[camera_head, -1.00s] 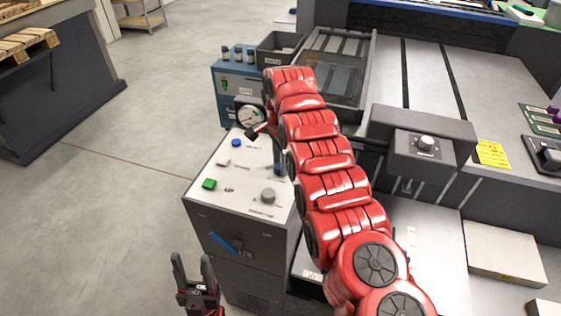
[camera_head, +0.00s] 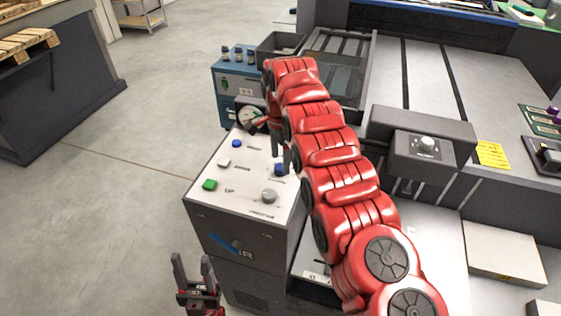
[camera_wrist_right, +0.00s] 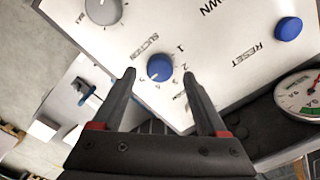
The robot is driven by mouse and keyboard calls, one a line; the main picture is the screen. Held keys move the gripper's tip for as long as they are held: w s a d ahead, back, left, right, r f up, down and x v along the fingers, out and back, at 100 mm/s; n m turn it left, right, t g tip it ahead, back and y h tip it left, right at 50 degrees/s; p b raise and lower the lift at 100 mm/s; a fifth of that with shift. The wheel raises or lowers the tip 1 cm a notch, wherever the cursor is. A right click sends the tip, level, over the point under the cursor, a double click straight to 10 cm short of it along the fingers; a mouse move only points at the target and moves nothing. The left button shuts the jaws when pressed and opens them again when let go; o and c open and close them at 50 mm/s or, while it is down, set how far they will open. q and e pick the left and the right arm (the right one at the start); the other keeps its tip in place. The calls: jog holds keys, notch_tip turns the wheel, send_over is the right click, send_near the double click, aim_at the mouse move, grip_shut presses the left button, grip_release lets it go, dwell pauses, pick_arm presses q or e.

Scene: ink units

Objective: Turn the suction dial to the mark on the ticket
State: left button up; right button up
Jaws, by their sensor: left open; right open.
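The suction dial is a small blue knob (camera_wrist_right: 160,68) on a white panel in the right wrist view. The word SUCTION and the numbers 1 and 2 are printed around it. My left gripper (camera_head: 193,272) is open and empty, low in front of the panel box. A yellow paper (camera_head: 491,154), perhaps the ticket, lies at right; its writing is unreadable.
The panel (camera_head: 240,190) also bears a grey knob (camera_head: 268,195), a green button (camera_head: 209,185), a white button (camera_head: 224,162) and a blue reset button (camera_head: 236,143). A round gauge (camera_head: 249,115) stands behind it. The floor at left is free.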

aim_at(281, 166)
notch_tip(281, 166, up, 15)
jog(key=p, duration=1.4)
jog(key=shift+r+p, duration=0.15)
jog(key=shift+p, duration=0.25)
